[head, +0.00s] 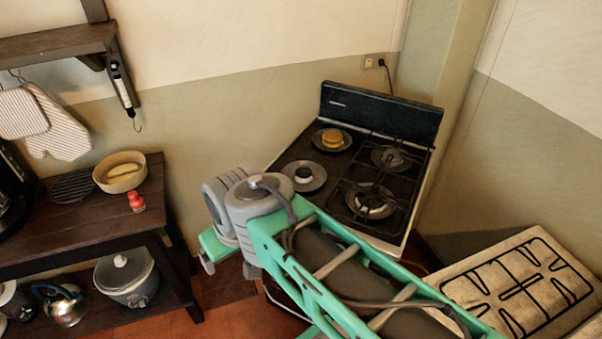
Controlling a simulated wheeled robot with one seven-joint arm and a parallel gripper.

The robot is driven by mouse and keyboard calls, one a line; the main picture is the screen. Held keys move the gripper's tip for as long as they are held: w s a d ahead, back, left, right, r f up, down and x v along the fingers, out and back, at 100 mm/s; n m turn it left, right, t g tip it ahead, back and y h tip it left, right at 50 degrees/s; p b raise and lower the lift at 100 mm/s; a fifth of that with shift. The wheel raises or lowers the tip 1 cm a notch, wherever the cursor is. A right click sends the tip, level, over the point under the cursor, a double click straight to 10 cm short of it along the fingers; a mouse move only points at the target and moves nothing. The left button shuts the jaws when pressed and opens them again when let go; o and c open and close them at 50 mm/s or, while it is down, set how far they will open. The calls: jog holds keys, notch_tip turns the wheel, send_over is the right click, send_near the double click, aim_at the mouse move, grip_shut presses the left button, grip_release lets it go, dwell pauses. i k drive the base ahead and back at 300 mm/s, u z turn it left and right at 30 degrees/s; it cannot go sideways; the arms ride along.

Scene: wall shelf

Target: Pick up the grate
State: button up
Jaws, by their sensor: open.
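Several things here look like a grate. A black, round-cornered wire grate (72,186) lies on the dark wooden table at the left, beside a bowl. Black burner grates (347,210) sit over the right-hand burners of the stove. A large black grate pattern (521,287) lies on a beige top at the lower right, partly cut off by the picture edge. I cannot tell which one the task names. My green arm crosses the lower middle, with a grey joint at its far end. The fingers of my gripper do not show.
The dark table (60,238) holds a bowl (121,172) and a small red item (136,202). Its lower shelf holds a kettle (61,304) and a grey pot (127,279). The stove (381,102) stands in the corner. A wall shelf (55,44) hangs above the table.

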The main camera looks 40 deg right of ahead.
aim_at(490, 261)
jog(key=u, duration=0.05)
jog(key=k, duration=0.65)
jog(key=z, duration=1.55)
